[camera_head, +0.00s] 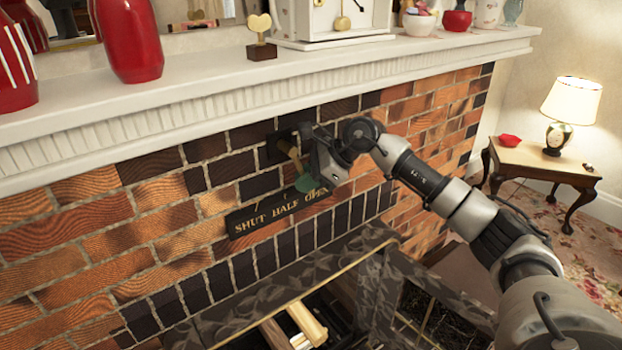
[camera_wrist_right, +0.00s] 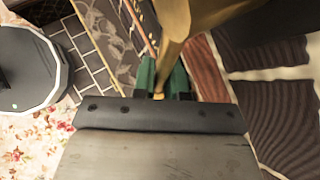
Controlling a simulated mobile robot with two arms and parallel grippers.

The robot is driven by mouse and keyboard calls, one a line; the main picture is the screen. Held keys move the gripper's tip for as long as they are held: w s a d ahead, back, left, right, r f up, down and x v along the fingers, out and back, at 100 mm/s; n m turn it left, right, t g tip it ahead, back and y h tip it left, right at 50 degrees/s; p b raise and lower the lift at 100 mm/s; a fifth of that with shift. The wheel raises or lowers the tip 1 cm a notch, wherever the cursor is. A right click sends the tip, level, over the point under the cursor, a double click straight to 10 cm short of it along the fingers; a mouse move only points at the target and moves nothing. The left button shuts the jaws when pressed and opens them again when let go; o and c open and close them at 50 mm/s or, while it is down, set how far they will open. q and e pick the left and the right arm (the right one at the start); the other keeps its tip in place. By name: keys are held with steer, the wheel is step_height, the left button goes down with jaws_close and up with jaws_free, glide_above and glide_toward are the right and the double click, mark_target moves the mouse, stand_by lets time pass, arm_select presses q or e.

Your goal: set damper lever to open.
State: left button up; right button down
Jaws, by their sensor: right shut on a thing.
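The damper lever (camera_head: 292,152) is a brass-coloured handle on a dark mount (camera_head: 279,146) in the brick wall under the mantel. It slants down and to the right. Below it is a dark plate (camera_head: 243,222) lettered SHUT, HALF, OPEN from left to right. The lever's lower end is covered by my right gripper (camera_head: 304,182), whose green fingers are above the plate between HALF and OPEN. In the right wrist view the lever (camera_wrist_right: 173,38) rises from between the green fingers (camera_wrist_right: 164,82), which are shut on it. My left gripper is not in view.
The white mantel (camera_head: 215,80) overhangs the lever and carries red vases (camera_head: 130,40), a heart ornament (camera_head: 260,38) and a clock (camera_head: 340,20). A dark marbled fireplace surround (camera_head: 262,300) is below. A side table (camera_head: 545,160) with a lamp (camera_head: 572,100) stands at right.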

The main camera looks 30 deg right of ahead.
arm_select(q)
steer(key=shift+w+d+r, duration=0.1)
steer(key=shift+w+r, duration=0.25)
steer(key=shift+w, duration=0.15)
arm_select(e)
steer(key=shift+s+d+f+n+h, duration=0.15)
steer(key=shift+d+n+h, duration=0.2)
steer(key=shift+h, duration=0.45)
arm_select(q)
steer(key=shift+p, duration=0.3)
arm_select(e)
steer(key=shift+g, duration=0.3)
steer(key=c, duration=1.3)
jaws_free()
steer(key=shift+s, duration=0.15)
steer(key=shift+o, duration=0.7)
steer(key=shift+s+r, duration=0.1)
steer(key=shift+r, duration=0.2)
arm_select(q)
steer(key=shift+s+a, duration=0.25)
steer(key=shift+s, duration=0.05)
arm_select(e)
steer(key=shift+d, duration=0.15)
